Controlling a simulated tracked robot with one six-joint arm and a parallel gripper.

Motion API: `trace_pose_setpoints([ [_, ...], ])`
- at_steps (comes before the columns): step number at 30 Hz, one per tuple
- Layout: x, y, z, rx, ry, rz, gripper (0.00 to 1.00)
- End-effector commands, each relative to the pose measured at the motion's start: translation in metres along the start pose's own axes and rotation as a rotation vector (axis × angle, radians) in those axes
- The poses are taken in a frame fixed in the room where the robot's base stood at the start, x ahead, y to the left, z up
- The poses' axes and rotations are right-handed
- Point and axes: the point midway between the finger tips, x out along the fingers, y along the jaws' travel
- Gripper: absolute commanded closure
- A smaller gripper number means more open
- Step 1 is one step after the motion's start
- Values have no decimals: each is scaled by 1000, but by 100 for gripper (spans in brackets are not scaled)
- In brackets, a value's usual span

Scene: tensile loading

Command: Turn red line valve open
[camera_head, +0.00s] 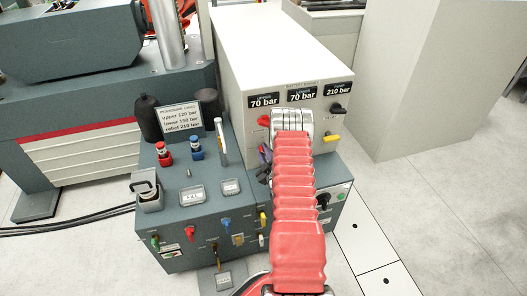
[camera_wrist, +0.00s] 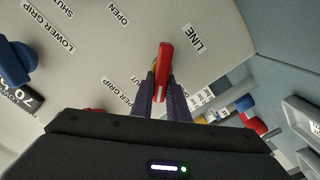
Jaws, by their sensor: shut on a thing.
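In the wrist view, the red line valve handle (camera_wrist: 164,62) stands out from the pale panel beside the word LINE. My gripper (camera_wrist: 163,88) is shut on this handle, one dark ribbed finger on each side. In the head view, my gripper (camera_head: 265,160) shows as dark fingers at the left side of the pale cabinet, partly behind my red-sleeved arm. I cannot tell whether the valve is open or shut.
The pale cabinet (camera_head: 275,50) bears a red knob (camera_head: 264,120), a black knob (camera_head: 338,108) and a yellow handle (camera_head: 333,138). The grey console (camera_head: 205,210) carries more valves and a pressure card (camera_head: 180,116). In the wrist view, a blue knob (camera_wrist: 15,62) is at left.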

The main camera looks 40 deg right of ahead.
Motion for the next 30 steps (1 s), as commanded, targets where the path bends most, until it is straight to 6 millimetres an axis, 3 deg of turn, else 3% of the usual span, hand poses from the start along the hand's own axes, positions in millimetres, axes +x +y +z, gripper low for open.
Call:
trace_pose_setpoints([
  [18,1,-17,0,-577,10,-10,100],
  [30,0,-21,4,-815,10,-11,100],
])
